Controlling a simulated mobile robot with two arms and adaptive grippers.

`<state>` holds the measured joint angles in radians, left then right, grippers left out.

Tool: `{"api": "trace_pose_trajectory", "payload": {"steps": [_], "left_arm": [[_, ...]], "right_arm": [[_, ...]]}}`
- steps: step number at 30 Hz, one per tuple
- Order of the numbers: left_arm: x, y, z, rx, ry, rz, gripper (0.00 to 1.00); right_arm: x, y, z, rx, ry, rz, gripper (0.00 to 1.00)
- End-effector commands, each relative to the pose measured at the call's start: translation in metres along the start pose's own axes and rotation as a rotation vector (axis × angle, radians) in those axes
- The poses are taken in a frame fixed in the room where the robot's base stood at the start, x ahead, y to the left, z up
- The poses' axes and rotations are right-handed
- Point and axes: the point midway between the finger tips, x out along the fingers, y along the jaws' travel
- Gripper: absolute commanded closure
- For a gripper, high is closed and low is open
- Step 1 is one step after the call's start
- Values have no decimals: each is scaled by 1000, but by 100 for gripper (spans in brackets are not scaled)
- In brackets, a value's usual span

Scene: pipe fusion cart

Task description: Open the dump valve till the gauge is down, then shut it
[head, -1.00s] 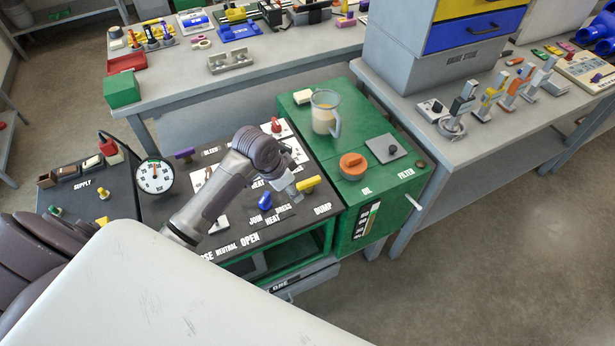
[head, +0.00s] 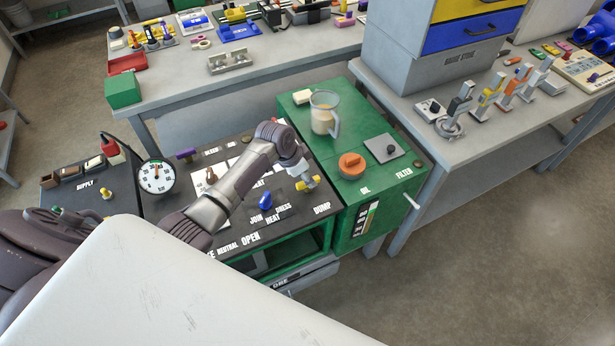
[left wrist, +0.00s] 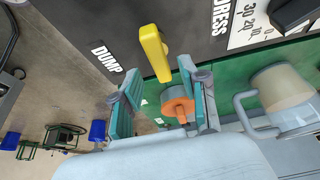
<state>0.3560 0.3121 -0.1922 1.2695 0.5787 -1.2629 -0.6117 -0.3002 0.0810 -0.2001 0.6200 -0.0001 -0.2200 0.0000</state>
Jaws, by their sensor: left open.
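The yellow dump valve handle (head: 308,185) sits at the right end of the black panel, above the DUMP label (head: 322,209). My left gripper (head: 299,177) is over it and partly hides it. In the left wrist view, the yellow handle (left wrist: 154,50) stands just ahead of my open left gripper (left wrist: 165,95), with the fingers apart and nothing between their tips. I cannot tell whether a finger touches the handle. The round white gauge (head: 156,177) stands at the panel's left; its red needle points about straight up. My right gripper is not in view.
A blue knob (head: 265,201) is left of the valve. The green oil cabinet on the right carries an orange cap (head: 352,165), a jug (head: 325,112) and a grey plate (head: 381,149). Benches stand behind and to the right. Floor at lower right is clear.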

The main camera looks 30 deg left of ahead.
Motion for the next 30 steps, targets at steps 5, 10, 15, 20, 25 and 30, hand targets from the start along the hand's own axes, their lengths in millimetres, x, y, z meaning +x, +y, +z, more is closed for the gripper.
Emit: {"api": "trace_pose_trajectory", "payload": {"steps": [5, 10, 15, 20, 25, 30], "left_arm": [[16, 0, 0, 0, -1, 0, 56], [19, 0, 0, 1, 0, -1, 56], [19, 0, 0, 1, 0, -1, 56], [19, 0, 0, 0, 0, -1, 81], [19, 0, 0, 0, 0, 0, 100], [19, 0, 0, 4, -1, 1, 100]], "right_arm": [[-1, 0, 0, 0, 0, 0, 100], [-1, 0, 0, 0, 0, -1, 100], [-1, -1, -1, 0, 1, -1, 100], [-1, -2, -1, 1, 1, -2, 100], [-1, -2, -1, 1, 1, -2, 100], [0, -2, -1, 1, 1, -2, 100]]}}
